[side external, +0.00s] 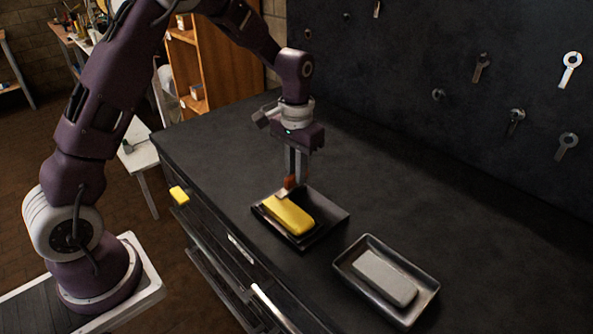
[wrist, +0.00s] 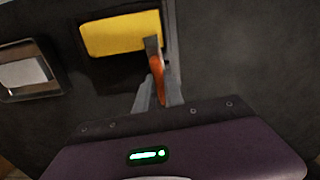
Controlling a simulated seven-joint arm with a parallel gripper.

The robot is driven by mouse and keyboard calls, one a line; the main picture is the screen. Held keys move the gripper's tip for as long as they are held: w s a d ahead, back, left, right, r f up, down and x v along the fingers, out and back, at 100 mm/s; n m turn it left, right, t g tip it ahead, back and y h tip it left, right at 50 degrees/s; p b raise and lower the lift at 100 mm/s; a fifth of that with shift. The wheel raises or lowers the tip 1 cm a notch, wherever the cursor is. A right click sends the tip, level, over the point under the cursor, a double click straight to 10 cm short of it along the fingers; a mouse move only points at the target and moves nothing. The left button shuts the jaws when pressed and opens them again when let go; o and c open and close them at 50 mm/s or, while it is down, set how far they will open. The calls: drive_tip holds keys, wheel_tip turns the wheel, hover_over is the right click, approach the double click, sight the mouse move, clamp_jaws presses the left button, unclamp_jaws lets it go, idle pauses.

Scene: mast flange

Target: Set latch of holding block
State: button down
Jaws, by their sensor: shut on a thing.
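A yellow block (side external: 288,214) lies in a dark shallow tray (side external: 334,217) on the bench; the block also shows at the top of the wrist view (wrist: 120,33). My gripper (side external: 291,180) points down at the far left end of the block. It is shut on a small orange piece with a greyish tip, which also shows between the fingers in the wrist view (wrist: 158,78). The tip is at the block's edge; I cannot tell whether it touches. Which part is the latch is not clear, and the fingers hide part of the orange piece.
A metal tray (side external: 430,291) with a grey block (side external: 385,277) stands to the right of the dark tray. A small yellow piece (side external: 179,195) is at the bench's left edge. Several tools hang on the dark back wall (side external: 420,60). The bench behind the trays is clear.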

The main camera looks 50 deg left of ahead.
drive_tip(key=shift+w+m, duration=0.1)
drive_tip(key=shift+m, duration=0.5)
drive_tip(key=c, duration=1.4)
unclamp_jaws()
drive_tip(key=shift+c, duration=0.2)
wheel_tip(320, 180, up, 7)
drive_tip(key=shift+r, duration=0.1)
